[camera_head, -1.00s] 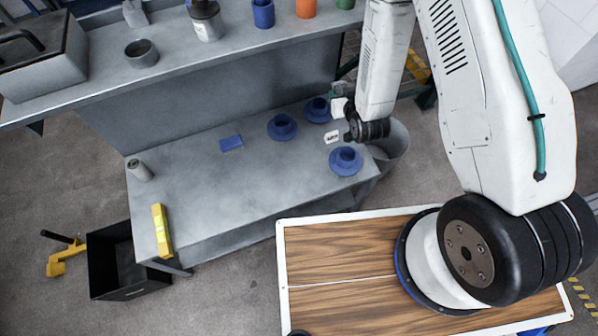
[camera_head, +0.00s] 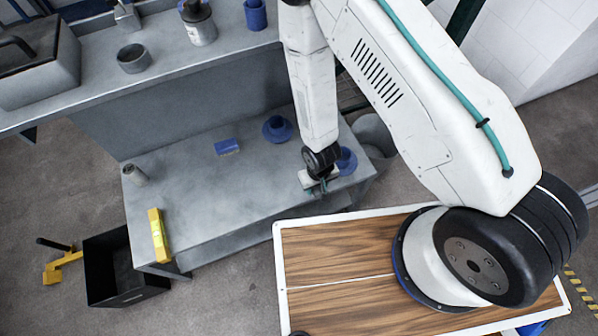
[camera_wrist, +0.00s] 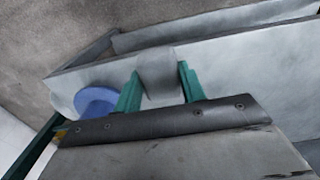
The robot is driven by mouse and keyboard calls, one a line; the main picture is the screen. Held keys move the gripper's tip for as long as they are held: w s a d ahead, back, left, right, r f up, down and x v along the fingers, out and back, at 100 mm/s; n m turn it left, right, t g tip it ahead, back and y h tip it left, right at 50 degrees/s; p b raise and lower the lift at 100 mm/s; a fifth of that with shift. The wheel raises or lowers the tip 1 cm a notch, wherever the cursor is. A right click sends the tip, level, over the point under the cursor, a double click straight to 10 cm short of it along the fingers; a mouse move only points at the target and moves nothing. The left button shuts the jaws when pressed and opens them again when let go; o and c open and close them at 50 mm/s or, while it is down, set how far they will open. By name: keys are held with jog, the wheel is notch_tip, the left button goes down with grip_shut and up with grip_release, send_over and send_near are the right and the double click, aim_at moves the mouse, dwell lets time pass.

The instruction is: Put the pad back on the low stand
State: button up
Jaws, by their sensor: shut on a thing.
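My gripper (camera_head: 319,185) is over the right part of the low grey bench, beside a round blue piece (camera_head: 346,160). In the wrist view its green fingers (camera_wrist: 160,90) are shut on a pale grey rounded block (camera_wrist: 157,66), which could be the pad. In the head view the held block cannot be made out clearly. A small flat blue block (camera_head: 227,147) lies on the low grey bench (camera_head: 195,190), left of my gripper. I cannot tell for sure which thing is the low stand.
Another round blue piece (camera_head: 277,129) stands behind my gripper. A grey cylinder (camera_head: 135,174) and a yellow bar (camera_head: 158,235) are on the bench's left side. A black crate (camera_head: 115,270) stands on the floor. The bench's middle is clear.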

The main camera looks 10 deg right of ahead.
jog(key=w+a, duration=0.1)
jog(key=w, duration=0.1)
jog(key=w+a, duration=0.2)
jog(key=w, duration=0.1)
jog(key=w+a+f, duration=0.1)
jog(key=w+a, duration=0.1)
jog(key=w, duration=0.1)
jog(key=shift+f, duration=1.7)
jog(key=shift+c, duration=0.5)
jog(key=o, duration=1)
jog(key=shift+o, duration=0.2)
jog(key=shift+r, duration=0.15)
notch_tip(320, 180, up, 12)
